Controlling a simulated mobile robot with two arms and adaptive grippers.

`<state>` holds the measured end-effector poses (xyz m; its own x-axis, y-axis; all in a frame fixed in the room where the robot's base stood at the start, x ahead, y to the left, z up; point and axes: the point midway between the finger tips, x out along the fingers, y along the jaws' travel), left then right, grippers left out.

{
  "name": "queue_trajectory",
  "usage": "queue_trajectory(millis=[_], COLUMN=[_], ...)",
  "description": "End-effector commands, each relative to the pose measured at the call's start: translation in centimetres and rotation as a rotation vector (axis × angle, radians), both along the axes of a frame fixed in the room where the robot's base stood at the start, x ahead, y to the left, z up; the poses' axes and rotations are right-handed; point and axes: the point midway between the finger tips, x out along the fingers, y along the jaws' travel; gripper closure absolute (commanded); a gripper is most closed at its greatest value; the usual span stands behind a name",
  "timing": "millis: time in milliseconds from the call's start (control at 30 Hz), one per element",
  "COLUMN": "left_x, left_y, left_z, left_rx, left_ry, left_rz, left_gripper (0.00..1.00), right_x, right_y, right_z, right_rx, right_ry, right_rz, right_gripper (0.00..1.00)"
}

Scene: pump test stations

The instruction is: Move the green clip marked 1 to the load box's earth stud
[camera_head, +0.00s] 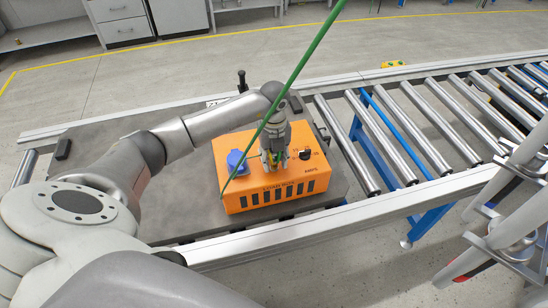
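The load box is an orange box (240,201) with dark slots along its front face, on the grey bench in the middle of the view. My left gripper (275,158) points down at the top of the box, between a blue socket and a black knob. A small green and yellow piece shows between its fingers; it may be the green clip, but no mark 1 is readable. The fingers are too small to tell whether they grip it. The earth stud cannot be made out; the gripper covers part of the box top.
A blue socket (237,162) and a black knob (305,154) stand on the box top. A taut green line (305,58) crosses the view from the top down to the box's left side. A roller conveyor (430,125) runs to the right. My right arm shows at the right edge.

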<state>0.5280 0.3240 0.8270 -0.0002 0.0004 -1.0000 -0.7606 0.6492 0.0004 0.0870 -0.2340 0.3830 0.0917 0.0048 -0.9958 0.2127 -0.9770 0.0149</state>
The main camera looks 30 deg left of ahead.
Motion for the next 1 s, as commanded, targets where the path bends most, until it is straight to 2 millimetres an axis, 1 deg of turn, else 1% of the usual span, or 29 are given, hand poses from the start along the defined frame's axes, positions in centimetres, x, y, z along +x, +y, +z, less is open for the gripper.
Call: queue_trajectory(millis=[33, 100, 367, 467, 567, 900, 1000], left_x=[0.0, 0.0, 0.0, 0.0, 0.1, 0.1, 0.1], left_y=[0.0, 0.0, 0.0, 0.0, 0.0, 0.0, 0.0], left_z=[0.0, 0.0, 0.0, 0.4, 1.5, 8.6, 10.2], left_rx=[0.0, 0.0, 0.001, 0.0, -0.001, 0.0, 0.0], left_ry=[0.0, 0.0, 0.001, -0.001, -0.002, -0.004, -0.004], left_rz=[0.0, 0.0, 0.0, 0.0, 0.0, 0.0, -0.001], left_gripper=[0.53, 0.45, 0.45, 0.45, 0.45, 0.45, 0.45], right_x=[0.0, 0.0, 0.0, 0.1, 0.0, 0.0, 0.0], right_y=[0.0, 0.0, -0.3, -0.5, -0.4, -0.2, -0.1], right_z=[0.0, 0.0, 0.0, 0.0, 0.0, 0.0, 0.0], right_rx=[0.0, 0.0, -0.003, -0.006, -0.004, -0.002, -0.001], right_ry=[0.0, 0.0, -0.001, 0.0, -0.001, 0.0, 0.0], right_rz=[0.0, 0.0, 0.001, 0.001, 0.002, 0.001, 0.001], right_gripper=[0.6, 0.6, 0.6, 0.6, 0.6, 0.6, 0.6])
